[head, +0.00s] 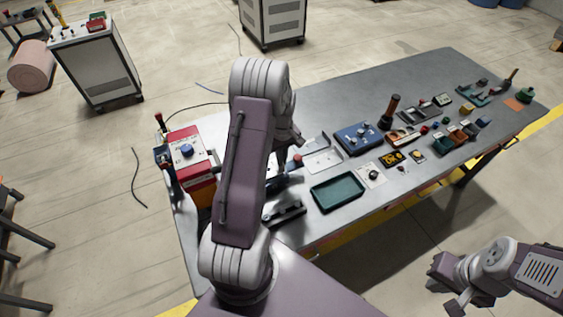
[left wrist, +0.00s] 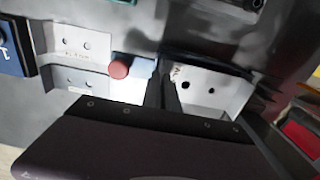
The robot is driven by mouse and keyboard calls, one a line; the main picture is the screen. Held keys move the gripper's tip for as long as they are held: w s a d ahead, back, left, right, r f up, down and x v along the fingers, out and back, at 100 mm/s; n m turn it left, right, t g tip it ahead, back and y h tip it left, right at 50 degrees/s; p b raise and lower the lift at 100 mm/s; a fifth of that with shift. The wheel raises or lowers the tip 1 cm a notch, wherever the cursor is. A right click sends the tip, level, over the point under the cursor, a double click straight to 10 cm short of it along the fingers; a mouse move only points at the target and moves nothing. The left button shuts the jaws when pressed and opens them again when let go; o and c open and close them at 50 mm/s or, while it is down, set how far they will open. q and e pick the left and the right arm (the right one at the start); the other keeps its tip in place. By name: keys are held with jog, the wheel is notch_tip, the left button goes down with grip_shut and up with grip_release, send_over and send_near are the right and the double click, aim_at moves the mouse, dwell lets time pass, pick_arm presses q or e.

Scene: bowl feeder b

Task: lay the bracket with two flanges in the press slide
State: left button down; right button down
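A pale metal bracket (left wrist: 212,88) with two holes and a raised edge shows in the left wrist view; a piece of it (head: 272,167) shows beside my arm in the head view. My left gripper (left wrist: 166,88) has its two fingers close together at the bracket's left end and appears shut on it. My forearm hides this gripper and most of the press slide in the head view. The red press (head: 190,160) stands at the table's left end and shows as a red part (left wrist: 302,136). My right gripper (head: 446,296) is open and empty, off the table's front edge.
Other pale sheet parts (head: 322,158) lie right of my left arm, also in the left wrist view (left wrist: 84,46). A red knob (left wrist: 119,69) is close to the fingers. A green tray (head: 338,192), a blue box (head: 358,137) and several small items fill the table rightward.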

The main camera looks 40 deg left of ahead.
pick_arm(q)
notch_tip(320, 180, down, 2)
jog(key=shift+w+f, duration=0.1)
jog(key=shift+f, duration=0.1)
jog(key=c, duration=1.6)
grip_release()
jog(key=shift+c, duration=0.2)
jog(key=shift+r, duration=0.1)
notch_tip(320, 180, up, 12)
jog(key=s+d+f+m, duration=0.1)
jog(key=s+d+m, duration=0.5)
jog(key=d, duration=0.2)
jog(key=s+d+f+m+t, duration=0.1)
jog(key=s+d+m, duration=0.5)
jog(key=d, duration=0.3)
jog(key=shift+s+d+b, duration=0.25)
jog(key=shift+s+b, duration=0.15)
jog(key=shift+s, duration=0.3)
jog(key=shift+s, duration=0.15)
